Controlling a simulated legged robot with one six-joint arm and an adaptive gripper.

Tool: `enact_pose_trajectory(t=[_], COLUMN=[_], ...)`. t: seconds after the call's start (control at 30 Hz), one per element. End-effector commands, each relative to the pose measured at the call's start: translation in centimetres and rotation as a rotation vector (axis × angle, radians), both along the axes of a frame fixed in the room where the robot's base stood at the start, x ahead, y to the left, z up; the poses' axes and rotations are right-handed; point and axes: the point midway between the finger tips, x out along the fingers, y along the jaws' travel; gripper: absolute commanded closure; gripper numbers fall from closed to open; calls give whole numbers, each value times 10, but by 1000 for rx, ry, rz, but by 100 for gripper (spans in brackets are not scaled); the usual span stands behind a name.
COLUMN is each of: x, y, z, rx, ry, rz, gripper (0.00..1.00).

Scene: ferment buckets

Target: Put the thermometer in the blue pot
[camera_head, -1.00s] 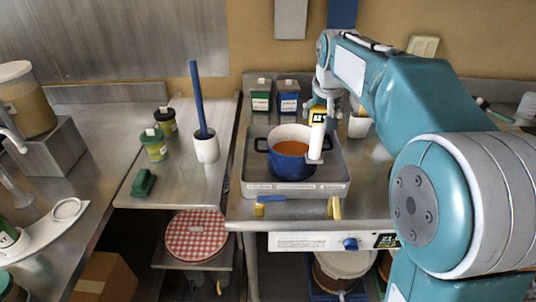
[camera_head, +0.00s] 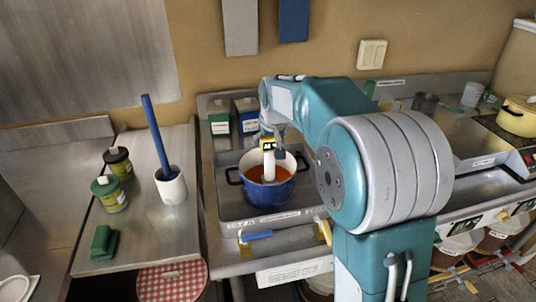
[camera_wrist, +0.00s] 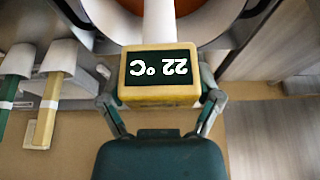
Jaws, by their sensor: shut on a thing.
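The thermometer has a yellow-framed display (camera_wrist: 160,76) reading 22 °C and a white stem (camera_head: 269,166). My gripper (camera_wrist: 160,92) is shut on the display housing, with one finger on each side. In the head view the gripper (camera_head: 270,138) is above the blue pot (camera_head: 266,195), which has a white inside and orange contents. The stem points down within the pot's opening, its lower end in front of the orange contents. Whether the tip touches the contents I cannot tell. The pot's rim also shows at the top of the wrist view.
The pot stands in a grey metal tray (camera_head: 232,222). Green (camera_head: 219,124) and blue (camera_head: 247,122) boxes stand behind it. A white cup with a blue rod (camera_head: 171,186), two labelled jars and a green block (camera_head: 104,242) are on the left counter.

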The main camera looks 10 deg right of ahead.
Motion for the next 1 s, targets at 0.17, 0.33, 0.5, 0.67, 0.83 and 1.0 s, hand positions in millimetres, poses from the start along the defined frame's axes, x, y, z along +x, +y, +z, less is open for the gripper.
enact_pose_trajectory(t=[0.17,0.33,0.5,0.67,0.83,1.0], x=[0,0,0,0,0,0], y=[3,-1,-2,-1,1,1], z=[-25,-35,-35,-38,-38,-38], rx=[0,1,3,2,1,1], ry=[3,-1,-1,0,1,1], rz=[1,2,0,1,0,0], gripper=[79,79,79,5,0,0])
